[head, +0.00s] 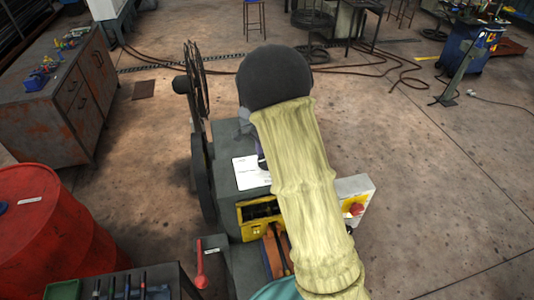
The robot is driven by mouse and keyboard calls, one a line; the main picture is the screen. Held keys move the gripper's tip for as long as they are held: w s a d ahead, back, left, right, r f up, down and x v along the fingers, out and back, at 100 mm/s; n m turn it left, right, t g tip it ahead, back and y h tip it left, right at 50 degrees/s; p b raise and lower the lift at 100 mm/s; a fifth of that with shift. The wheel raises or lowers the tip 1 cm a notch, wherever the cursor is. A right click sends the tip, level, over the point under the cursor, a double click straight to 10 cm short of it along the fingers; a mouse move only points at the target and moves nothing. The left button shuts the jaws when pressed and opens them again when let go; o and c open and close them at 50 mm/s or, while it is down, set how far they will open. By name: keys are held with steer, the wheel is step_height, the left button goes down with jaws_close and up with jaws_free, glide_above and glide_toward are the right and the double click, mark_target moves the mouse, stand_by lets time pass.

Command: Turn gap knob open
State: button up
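A grey machine (228,158) stands at the centre, with a large dark wheel on its left side. A pale sleeved arm, which looks like mine, with a dark rounded end, crosses over it and covers much of its top and right side. I cannot pick out a gap knob for sure. A red knob (354,209) on a yellow plate sits on a light grey box (352,188) at the machine's right. A red-handled lever (200,268) stands at its front left. My gripper is not visible; the arm may hide it.
A red drum (50,225) and a dark tool tray (130,287) are at the lower left. A rusty cabinet (60,95) stands at the upper left. Hoses (385,65) lie across the floor behind. The floor at right (450,190) is clear.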

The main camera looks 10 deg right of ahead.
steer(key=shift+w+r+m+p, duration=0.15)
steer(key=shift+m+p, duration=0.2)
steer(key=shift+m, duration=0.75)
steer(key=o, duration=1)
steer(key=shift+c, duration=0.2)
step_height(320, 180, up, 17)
steer(key=b, duration=0.3)
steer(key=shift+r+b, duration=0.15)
steer(key=shift+b, duration=0.25)
